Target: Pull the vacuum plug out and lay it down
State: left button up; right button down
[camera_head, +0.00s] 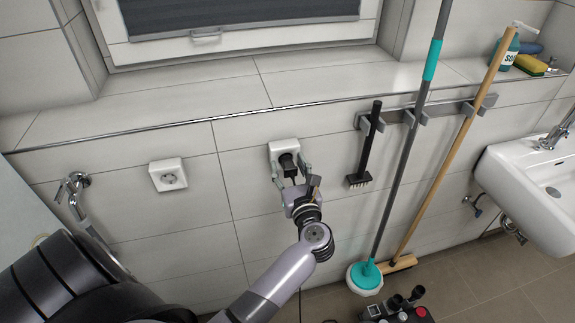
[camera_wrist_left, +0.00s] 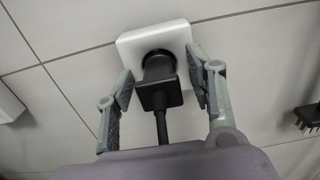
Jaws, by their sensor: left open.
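The black vacuum plug (camera_head: 288,164) sits in a white wall socket (camera_head: 276,146) below the tiled ledge. In the left wrist view the plug (camera_wrist_left: 159,82) is seated in the socket (camera_wrist_left: 128,42), and its black cable (camera_wrist_left: 161,127) runs down toward me. My left gripper (camera_head: 291,174) is at the socket, with its fingers on either side of the plug. In the left wrist view the fingers of the left gripper (camera_wrist_left: 159,88) are open, with a gap visible between each finger and the plug. My right gripper is not in view.
A second, empty white socket (camera_head: 168,175) is to the left, beside a metal tap (camera_head: 74,186). A black brush (camera_head: 367,147), a mop (camera_head: 402,140) and a wooden broom (camera_head: 455,145) hang to the right. A sink (camera_head: 530,185) is at the far right. A dark red-and-black device (camera_head: 399,309) stands on the floor.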

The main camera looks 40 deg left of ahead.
pick_arm(q)
grip_shut()
dwell(0.7)
jog(key=shift+d, duration=0.1)
jog(key=shift+s+d+f, duration=0.15)
jog(key=shift+s+d, duration=0.1)
jog(key=shift+b+v, duration=0.35)
jog(key=shift+v, duration=2.25)
